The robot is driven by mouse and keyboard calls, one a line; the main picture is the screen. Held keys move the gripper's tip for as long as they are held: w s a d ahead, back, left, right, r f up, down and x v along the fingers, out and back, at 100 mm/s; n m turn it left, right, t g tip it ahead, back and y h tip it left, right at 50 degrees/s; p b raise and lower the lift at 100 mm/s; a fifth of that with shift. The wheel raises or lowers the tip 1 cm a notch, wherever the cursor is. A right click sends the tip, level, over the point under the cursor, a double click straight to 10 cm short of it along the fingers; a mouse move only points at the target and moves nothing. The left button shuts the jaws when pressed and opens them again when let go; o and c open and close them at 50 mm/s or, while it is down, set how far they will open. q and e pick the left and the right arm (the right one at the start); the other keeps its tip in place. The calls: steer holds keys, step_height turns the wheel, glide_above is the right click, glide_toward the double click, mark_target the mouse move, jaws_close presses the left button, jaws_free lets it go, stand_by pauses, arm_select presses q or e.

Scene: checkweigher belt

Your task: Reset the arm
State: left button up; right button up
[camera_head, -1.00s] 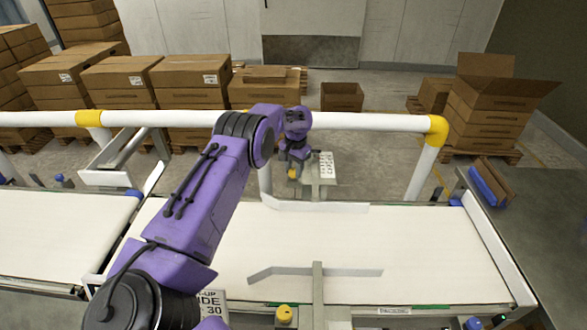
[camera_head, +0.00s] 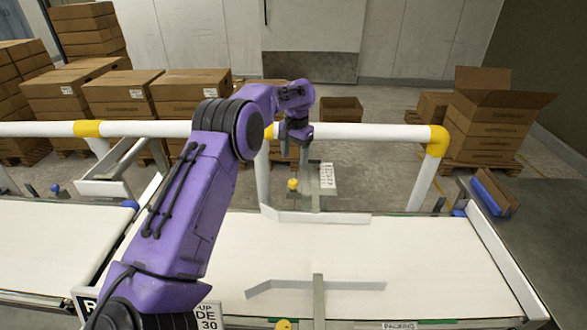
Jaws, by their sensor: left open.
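My left arm, purple with black joints, comes in from the lower left and reaches over the white belt (camera_head: 400,255). Its left gripper (camera_head: 304,152) is small in the view, pointing down in front of the white rail, above the far side of the belt. It is open and I see nothing held in it. Its fingers are partly hard to make out against the bracket behind. My right gripper is not in view.
A white rail with yellow joints (camera_head: 438,138) runs behind the belt. A yellow knob (camera_head: 293,184) and a labelled bracket (camera_head: 327,176) stand at the belt's far edge. Cartons (camera_head: 190,95) are stacked behind the rail. A blue item (camera_head: 490,190) lies at the right.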

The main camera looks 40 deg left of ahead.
mark_target(293, 181)
arm_select(q)
steer(key=shift+r, duration=0.15)
steer(key=f+p, duration=0.1)
steer(key=f, duration=0.2)
steer(key=f+p, duration=0.1)
steer(key=f, duration=0.3)
steer(key=f+p, duration=0.1)
steer(key=f, duration=0.2)
steer(key=shift+a+f, duration=0.15)
steer(key=shift+a, duration=0.2)
steer(key=shift+f+m, duration=0.15)
steer(key=shift+m, duration=0.15)
steer(key=shift+d, duration=0.1)
